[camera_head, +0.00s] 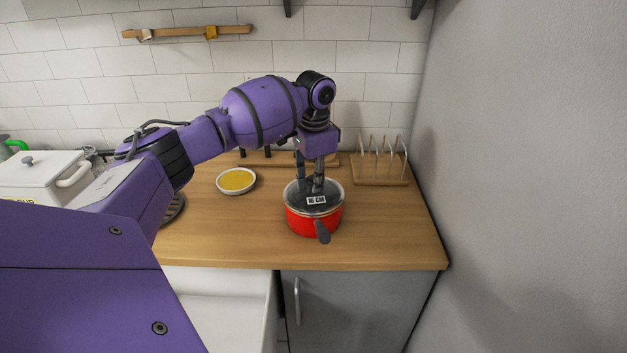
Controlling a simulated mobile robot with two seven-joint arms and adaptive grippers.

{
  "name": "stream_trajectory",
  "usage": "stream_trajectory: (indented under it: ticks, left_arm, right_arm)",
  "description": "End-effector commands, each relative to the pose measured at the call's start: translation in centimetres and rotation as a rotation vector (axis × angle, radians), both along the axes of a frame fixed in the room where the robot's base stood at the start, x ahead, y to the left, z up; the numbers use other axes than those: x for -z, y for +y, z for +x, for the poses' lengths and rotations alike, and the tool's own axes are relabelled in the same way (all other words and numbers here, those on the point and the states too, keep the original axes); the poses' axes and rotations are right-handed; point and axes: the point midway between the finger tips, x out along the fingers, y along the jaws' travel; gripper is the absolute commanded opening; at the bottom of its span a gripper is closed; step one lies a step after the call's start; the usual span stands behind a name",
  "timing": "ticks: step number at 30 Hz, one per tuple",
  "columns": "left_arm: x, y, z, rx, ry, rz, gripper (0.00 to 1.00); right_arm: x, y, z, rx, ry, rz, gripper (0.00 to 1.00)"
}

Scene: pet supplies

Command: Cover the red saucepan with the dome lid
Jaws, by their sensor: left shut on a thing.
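The red saucepan (303,224) stands on the wooden counter, right of the middle, with its dark handle (323,232) pointing toward the front. The dome lid (295,197), greyish and see-through with a pale rim, is over the top of the pan, roughly centred. A small label on it reads "16 CM". I cannot tell whether its rim touches the pan all round. My left gripper (311,190) points down from above and is shut on the dome lid; its fingertips hide the lid's knob. My right gripper is not in view.
A white bowl of yellow food (236,181) sits left of the pan. A wire rack on a wooden base (380,182) stands behind right. A white lidded container (40,175) is at the far left. The counter (395,235) is clear to the right, up to the grey wall.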

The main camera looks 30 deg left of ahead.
Motion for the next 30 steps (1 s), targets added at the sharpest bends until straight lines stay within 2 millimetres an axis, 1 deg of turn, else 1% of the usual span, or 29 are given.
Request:
stream_trajectory:
  ticks: [7, 8, 12, 13, 20, 23, 26, 30]
  left_arm:
    - [0.1, 0.0, 0.0, 0.0, 0.001, -0.001, 0.0]
    - [0.1, 0.0, 0.0, 0.0, 0.001, -0.001, 0.23]
    - [0.1, 0.0, 0.0, 0.0, 0.0, 0.0, 0.42]
    - [0.1, 0.0, 0.0, 0.0, 0.0, 0.0, 0.43]
    - [0.1, 0.0, 0.0, 0.0, 0.002, 0.0, 0.43]
    - [-0.1, 0.0, 0.0, 0.0, 0.001, 0.001, 0.43]
    - [-1.1, 0.0, 0.0, 0.0, -0.001, 0.001, 0.43]
    - [-3.8, 0.0, 0.1, -0.001, -0.004, 0.001, 0.43]
  right_arm:
    - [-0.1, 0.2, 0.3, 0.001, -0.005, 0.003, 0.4]
    - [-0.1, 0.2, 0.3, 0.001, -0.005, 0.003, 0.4]
    - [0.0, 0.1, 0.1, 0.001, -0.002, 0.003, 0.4]
    - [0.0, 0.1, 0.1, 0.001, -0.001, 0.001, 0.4]
    - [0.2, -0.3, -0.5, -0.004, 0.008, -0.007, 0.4]
    - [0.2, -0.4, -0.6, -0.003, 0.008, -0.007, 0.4]
    - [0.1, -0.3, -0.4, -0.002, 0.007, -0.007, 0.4]
    - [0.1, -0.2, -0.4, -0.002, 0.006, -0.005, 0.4]
